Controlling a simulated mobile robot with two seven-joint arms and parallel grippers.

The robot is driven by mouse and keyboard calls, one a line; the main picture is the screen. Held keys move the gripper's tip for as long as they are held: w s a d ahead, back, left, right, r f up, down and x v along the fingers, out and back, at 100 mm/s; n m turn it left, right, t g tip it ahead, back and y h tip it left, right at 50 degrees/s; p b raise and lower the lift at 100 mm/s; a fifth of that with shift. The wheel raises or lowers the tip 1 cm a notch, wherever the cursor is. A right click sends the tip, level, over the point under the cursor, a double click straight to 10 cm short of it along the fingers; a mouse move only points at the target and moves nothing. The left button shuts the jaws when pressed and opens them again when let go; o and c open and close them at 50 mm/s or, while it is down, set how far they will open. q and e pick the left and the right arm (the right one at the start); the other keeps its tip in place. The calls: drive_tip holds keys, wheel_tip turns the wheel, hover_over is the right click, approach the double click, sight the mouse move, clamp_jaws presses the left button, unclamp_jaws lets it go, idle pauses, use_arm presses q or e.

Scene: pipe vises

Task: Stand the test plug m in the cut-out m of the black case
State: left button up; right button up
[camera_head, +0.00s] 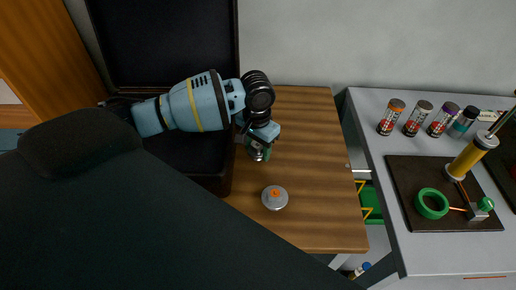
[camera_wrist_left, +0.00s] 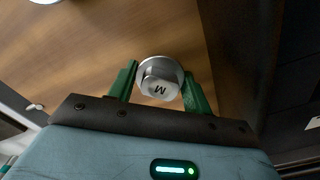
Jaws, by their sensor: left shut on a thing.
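My left gripper (camera_head: 260,146) points down over the wooden table, just right of the black case (camera_head: 222,183). In the left wrist view the green fingers of the left gripper (camera_wrist_left: 159,78) are shut on the test plug m (camera_wrist_left: 161,88), a silvery plug with a hexagonal top marked M. In the head view the plug is mostly hidden by the gripper. The case stands open with its lid up at the back. Its interior is dark and partly covered by my arm, and I cannot make out the cut-out m. My right gripper is not in view.
A grey round plug with an orange top (camera_head: 274,198) stands on the wooden table (camera_head: 318,215) near the gripper. A grey table at right holds several small cylinders and a dark mat (camera_head: 408,180) with a green ring (camera_head: 431,203). The wooden table's right part is clear.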

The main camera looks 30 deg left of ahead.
sight(257, 145)
use_arm(q)
drive_tip(key=shift+f, duration=0.45)
drive_tip(key=shift+f, duration=0.15)
drive_tip(key=o, duration=1)
drive_tip(key=shift+o, duration=0.2)
wheel_tip(257, 145, up, 12)
drive_tip(key=shift+f+p, duration=0.25)
drive_tip(key=shift+p, duration=0.35)
drive_tip(key=shift+r, duration=0.4)
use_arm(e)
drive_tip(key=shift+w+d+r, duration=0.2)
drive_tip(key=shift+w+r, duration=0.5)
